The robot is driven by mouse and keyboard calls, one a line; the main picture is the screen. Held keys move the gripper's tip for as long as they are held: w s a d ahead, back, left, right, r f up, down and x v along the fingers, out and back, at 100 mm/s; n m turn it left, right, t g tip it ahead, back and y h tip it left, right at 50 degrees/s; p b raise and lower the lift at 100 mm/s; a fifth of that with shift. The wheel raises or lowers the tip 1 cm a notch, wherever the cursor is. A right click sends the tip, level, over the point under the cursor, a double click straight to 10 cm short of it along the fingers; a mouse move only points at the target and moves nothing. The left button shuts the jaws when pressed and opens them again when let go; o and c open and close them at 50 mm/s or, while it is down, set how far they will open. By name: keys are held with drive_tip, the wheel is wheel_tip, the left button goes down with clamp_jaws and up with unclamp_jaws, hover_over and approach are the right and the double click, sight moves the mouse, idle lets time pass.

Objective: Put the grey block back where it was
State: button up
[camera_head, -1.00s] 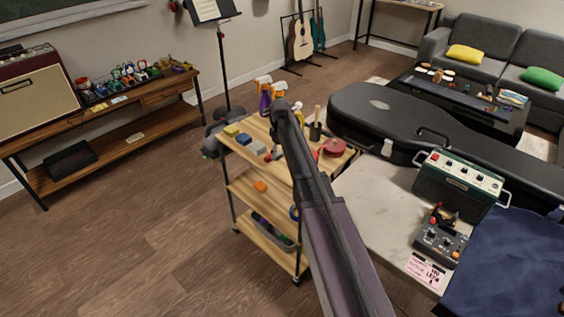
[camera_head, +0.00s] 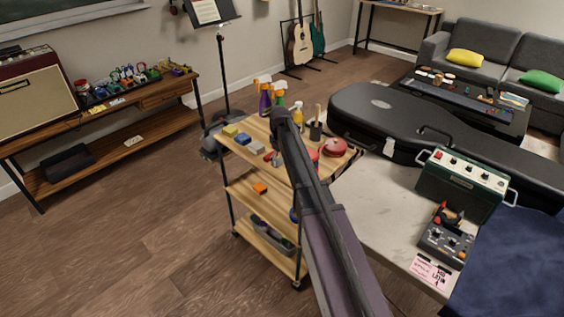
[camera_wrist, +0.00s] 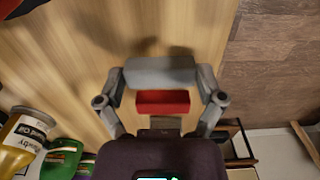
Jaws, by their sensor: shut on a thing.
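The grey block (camera_wrist: 160,70) spans the space between the two fingertips of my gripper (camera_wrist: 161,82) in the wrist view. My gripper is shut on it, over the wooden cart top (camera_wrist: 60,75). A red block (camera_wrist: 162,102) shows between the fingers, just below the grey block in the picture; it also shows on the cart in the head view (camera_head: 268,156). Shadows lie on the wood beyond the grey block. I cannot tell the height of the grey block above the wood. In the head view my arm hides most of the gripper.
A yellow block (camera_head: 230,131), a blue block (camera_head: 243,139) and a pale block (camera_head: 256,147) sit in a row along the cart's left edge. Spray bottles (camera_head: 264,102) stand at the back. A red round item (camera_head: 334,147) lies right. Floor drops off beyond the edge.

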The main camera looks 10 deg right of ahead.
sight(280, 160)
drive_tip(key=shift+f, duration=0.1)
drive_tip(key=o, duration=0.7)
wheel_tip(280, 160, up, 12)
drive_tip(key=p, duration=1.2)
idle(0.3)
idle(0.7)
drive_tip(key=s+m, duration=0.2)
drive_tip(key=s, duration=0.7)
drive_tip(key=s+m, duration=0.2)
drive_tip(key=s, duration=0.8)
drive_tip(key=s+m, duration=0.3)
drive_tip(key=s, duration=0.7)
drive_tip(key=shift+s+d, duration=0.1)
drive_tip(key=shift+d, duration=0.15)
